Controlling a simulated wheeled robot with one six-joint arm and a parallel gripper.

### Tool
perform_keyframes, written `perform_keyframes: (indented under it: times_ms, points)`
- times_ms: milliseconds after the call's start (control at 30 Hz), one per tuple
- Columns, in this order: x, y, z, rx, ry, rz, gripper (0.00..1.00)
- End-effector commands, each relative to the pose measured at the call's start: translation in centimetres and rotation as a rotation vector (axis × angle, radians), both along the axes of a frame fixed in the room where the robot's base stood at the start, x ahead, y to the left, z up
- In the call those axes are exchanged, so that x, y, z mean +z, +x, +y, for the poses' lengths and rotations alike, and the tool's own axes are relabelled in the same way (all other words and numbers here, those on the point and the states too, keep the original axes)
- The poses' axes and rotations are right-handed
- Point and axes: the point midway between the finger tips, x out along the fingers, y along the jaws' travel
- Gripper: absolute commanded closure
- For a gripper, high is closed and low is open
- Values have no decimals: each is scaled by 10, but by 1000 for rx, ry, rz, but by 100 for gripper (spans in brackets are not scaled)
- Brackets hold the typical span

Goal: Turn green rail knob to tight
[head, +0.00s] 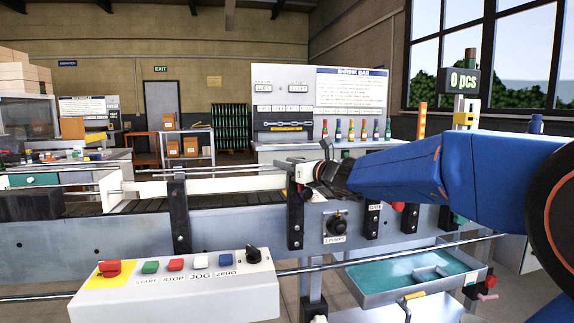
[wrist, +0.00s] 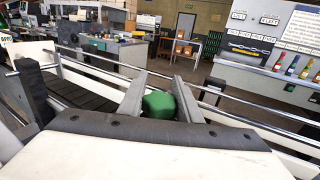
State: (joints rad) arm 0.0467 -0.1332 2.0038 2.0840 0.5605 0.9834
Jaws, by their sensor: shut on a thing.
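The green rail knob (wrist: 159,104) sits between the two grey fingers of my gripper (wrist: 158,92) in the wrist view. The fingers are shut on it, one on each side. In the head view my gripper (head: 297,165) is at the conveyor's near guide rail, above a black rail post (head: 295,220). The knob is hidden there behind the gripper and wrist. Any tightness mark on the knob cannot be made out.
The conveyor (head: 140,222) runs across the view with metal guide rails. In front is a control box (head: 180,290) with buttons and a black dial. A teal-lined tray (head: 370,285) hangs lower right. The shrink bar station (head: 335,100) stands behind with several capped bottles.

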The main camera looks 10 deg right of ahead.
Motion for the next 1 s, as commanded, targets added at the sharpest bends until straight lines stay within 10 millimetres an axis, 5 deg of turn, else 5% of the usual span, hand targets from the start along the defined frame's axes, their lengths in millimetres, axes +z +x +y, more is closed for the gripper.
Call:
perform_keyframes:
  times_ms: [200, 233, 300, 667, 1000]
  points:
    - [0, 0, 0, 0, 0, 0, 91]
    - [0, 0, 0, 0, 0, 0, 64]
    - [0, 0, 0, 1, 0, 0, 50]
    - [1, -3, -1, 1, 0, -1, 50]
    - [1, -48, -23, -2, 0, -3, 50]
